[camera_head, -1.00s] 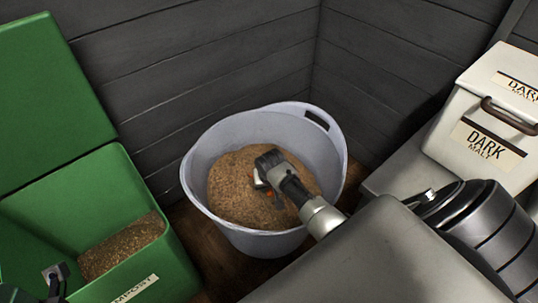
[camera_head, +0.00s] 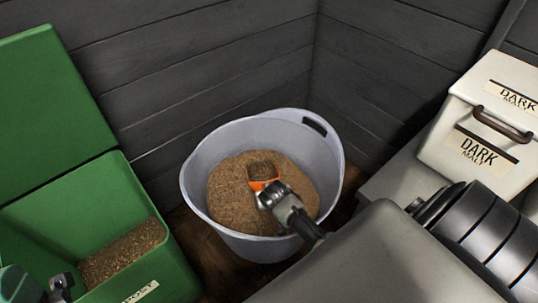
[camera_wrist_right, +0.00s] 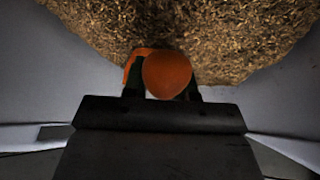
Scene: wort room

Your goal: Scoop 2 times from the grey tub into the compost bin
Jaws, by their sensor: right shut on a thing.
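The grey tub (camera_head: 200,170) stands on the floor in the corner, with a broad heap of brown grain (camera_head: 232,190) in it. My right gripper (camera_head: 268,194) reaches into the tub and is shut on an orange scoop (camera_head: 262,184). The scoop's bowl holds grain and is at the heap; I cannot tell whether it touches. In the right wrist view the scoop's orange end (camera_wrist_right: 168,74) sits between the fingers, with grain beyond. The green compost bin (camera_head: 150,270) is open at the left, with some grain inside. My left gripper (camera_head: 62,284) is at the lower left, only partly seen.
The compost bin's raised green lid (camera_head: 50,100) stands at the left. A white dark malt box (camera_head: 480,140) stands on a grey surface at the right. Dark plank walls close in behind the tub. A strip of floor lies between tub and bin.

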